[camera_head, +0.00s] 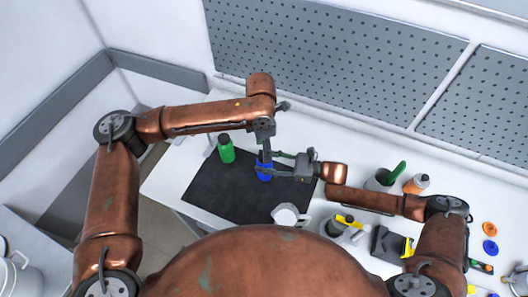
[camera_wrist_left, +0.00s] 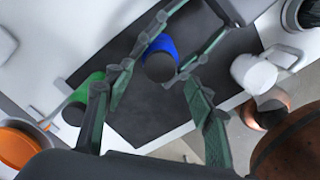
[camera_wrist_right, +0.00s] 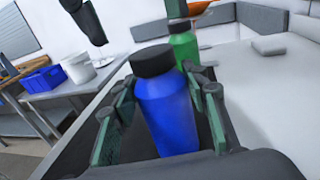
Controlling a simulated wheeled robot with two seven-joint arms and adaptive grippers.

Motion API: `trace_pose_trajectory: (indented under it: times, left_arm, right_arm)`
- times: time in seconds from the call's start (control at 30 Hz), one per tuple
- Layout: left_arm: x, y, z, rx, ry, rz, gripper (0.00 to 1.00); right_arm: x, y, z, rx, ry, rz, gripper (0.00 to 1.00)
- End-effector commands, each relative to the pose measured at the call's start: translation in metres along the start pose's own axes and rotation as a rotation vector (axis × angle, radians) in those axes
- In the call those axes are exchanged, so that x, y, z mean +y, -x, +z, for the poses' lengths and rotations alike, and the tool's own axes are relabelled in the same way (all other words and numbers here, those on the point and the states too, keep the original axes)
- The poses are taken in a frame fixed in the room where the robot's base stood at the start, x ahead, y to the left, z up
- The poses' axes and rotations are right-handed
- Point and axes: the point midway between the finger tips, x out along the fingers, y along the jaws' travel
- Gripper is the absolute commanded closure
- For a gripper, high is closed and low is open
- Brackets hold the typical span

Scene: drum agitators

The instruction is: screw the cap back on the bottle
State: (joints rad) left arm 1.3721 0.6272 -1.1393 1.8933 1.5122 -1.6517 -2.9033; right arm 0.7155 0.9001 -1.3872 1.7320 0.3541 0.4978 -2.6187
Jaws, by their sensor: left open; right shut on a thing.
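The blue bottle (camera_head: 264,173) stands on the dark mat (camera_head: 215,190). Its black cap (camera_wrist_right: 152,61) sits on top in the right wrist view; I cannot tell how tightly it is seated. The cap also shows from above in the left wrist view (camera_wrist_left: 161,68). My right gripper (camera_head: 268,166) is shut on the blue bottle, with a finger on either side of its body (camera_wrist_right: 167,115). My left gripper (camera_head: 265,151) is above the bottle, pointing down, open and empty. Its fingers (camera_wrist_left: 146,95) are apart and not touching the cap.
A green bottle (camera_head: 226,149) stands near the mat's far left edge. A white mug (camera_head: 287,215) is at the mat's near right. A green-handled container (camera_head: 381,179) and an orange-topped bottle (camera_head: 416,184) stand to the right. The mat's left part is clear.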

Motion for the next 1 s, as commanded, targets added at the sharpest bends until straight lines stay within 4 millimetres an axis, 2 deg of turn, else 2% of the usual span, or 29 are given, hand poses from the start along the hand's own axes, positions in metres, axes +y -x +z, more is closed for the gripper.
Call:
trace_pose_trajectory:
  times: [0.13, 0.43, 0.57, 0.77, 1.0]
  left_arm:
    - [0.0, 0.013, 0.0, 0.001, 0.0, 0.0, 0.5]
    - [0.0, 0.013, 0.0, 0.001, 0.006, -0.001, 0.51]
    - [0.0, 0.013, 0.0, 0.001, 0.079, -0.001, 0.51]
    - [0.0, 0.015, 0.0, 0.001, 0.396, 0.0, 0.51]
    - [0.0, 0.019, 0.0, 0.001, 0.883, 0.0, 0.51]
  right_arm:
    - [0.0, 0.001, -0.004, 0.007, -0.002, -0.003, 1.0]
    - [0.0, 0.001, -0.004, 0.007, -0.002, -0.003, 1.0]
    - [0.0, 0.001, -0.004, 0.007, -0.002, -0.003, 1.0]
    - [0.0, 0.001, -0.004, 0.007, -0.002, -0.003, 1.0]
    - [0.0, 0.001, -0.004, 0.007, -0.002, -0.003, 1.0]
